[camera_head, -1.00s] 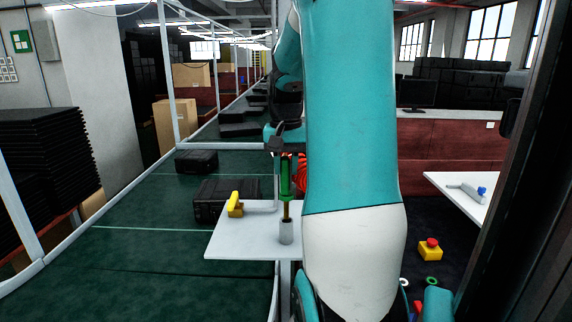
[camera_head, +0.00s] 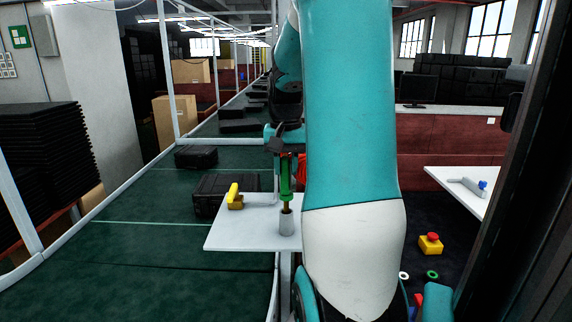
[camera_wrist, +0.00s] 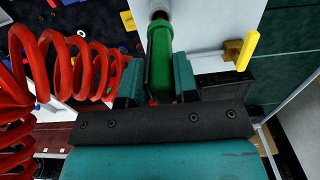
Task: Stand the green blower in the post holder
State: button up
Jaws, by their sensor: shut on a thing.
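The green blower (camera_head: 285,182) is held roughly upright by my gripper (camera_head: 284,150), above the white table. In the wrist view the blower (camera_wrist: 160,55) lies between the two teal fingers of my gripper (camera_wrist: 158,78), which are shut on it. The grey post holder (camera_head: 287,223) stands on the table directly below the blower. The blower's thin brass-coloured nozzle reaches the mouth of the holder, and its lower end is hidden there. In the wrist view the holder (camera_wrist: 159,11) shows only in part, beyond the blower's end.
A yellow-handled tool (camera_head: 235,198) stands on the white table (camera_head: 240,235), left of the holder. A red coiled hose (camera_wrist: 75,65) hangs beside my gripper. The green conveyor (camera_head: 150,270) with black cases lies left. Another white table (camera_head: 455,185) stands at right.

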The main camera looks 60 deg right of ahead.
aim_at(286, 194)
jog(key=shift+f+b, duration=1.25)
jog(key=shift+f, duration=0.7)
jog(key=o, duration=1)
jog(key=shift+r, duration=0.15)
notch_tip(286, 194, up, 17)
jog(key=shift+r+b, duration=0.1)
jog(key=shift+b, duration=0.8)
